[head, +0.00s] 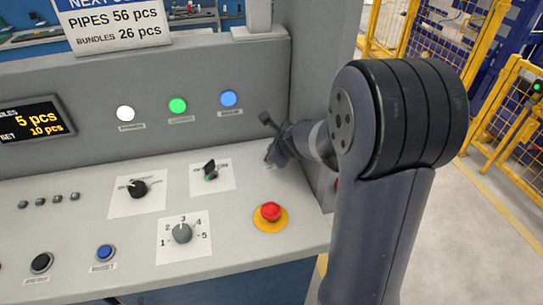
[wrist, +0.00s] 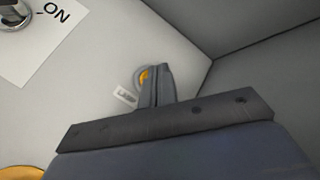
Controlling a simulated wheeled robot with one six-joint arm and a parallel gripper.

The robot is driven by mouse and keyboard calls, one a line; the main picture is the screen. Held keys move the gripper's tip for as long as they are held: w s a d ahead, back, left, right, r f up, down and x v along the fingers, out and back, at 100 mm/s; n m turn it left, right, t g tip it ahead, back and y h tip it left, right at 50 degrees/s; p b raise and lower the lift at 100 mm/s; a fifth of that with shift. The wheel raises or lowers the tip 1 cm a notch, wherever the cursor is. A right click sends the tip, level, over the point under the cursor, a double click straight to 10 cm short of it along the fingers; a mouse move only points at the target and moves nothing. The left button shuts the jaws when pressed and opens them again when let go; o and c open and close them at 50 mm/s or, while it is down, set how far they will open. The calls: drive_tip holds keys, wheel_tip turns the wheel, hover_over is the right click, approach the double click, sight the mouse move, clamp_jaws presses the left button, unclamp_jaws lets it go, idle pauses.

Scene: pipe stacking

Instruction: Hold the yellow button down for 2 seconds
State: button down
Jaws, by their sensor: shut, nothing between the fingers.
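The yellow button (wrist: 144,76) sits in a pale round ring on the grey panel, with a small label beside it in the wrist view. My gripper's fingers (wrist: 158,72) are shut with nothing between them. They lie over the right part of the button in the picture, so only its left part shows. I cannot tell if the fingertips touch it or if it is pressed in. In the head view my gripper (head: 271,158) is at the panel's back right corner, and the button is hidden there.
A red emergency stop (head: 270,211) on a yellow base stands nearer the front. A black switch (head: 210,170) on a white plate is to the left. Walls rise close behind and to the right of my gripper. Lit white, green and blue lamps (head: 177,105) are on the back wall.

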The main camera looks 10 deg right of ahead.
drive_tip(key=shift+f+b, duration=0.4)
drive_tip(key=shift+f+b, duration=0.35)
drive_tip(key=shift+f, duration=0.05)
idle(1.7)
idle(1.4)
drive_tip(key=shift+r+p, duration=0.8)
wheel_tip(320, 180, up, 5)
drive_tip(key=p, duration=0.5)
drive_tip(key=shift+r, duration=0.1)
drive_tip(key=shift+s, duration=0.1)
idle(0.4)
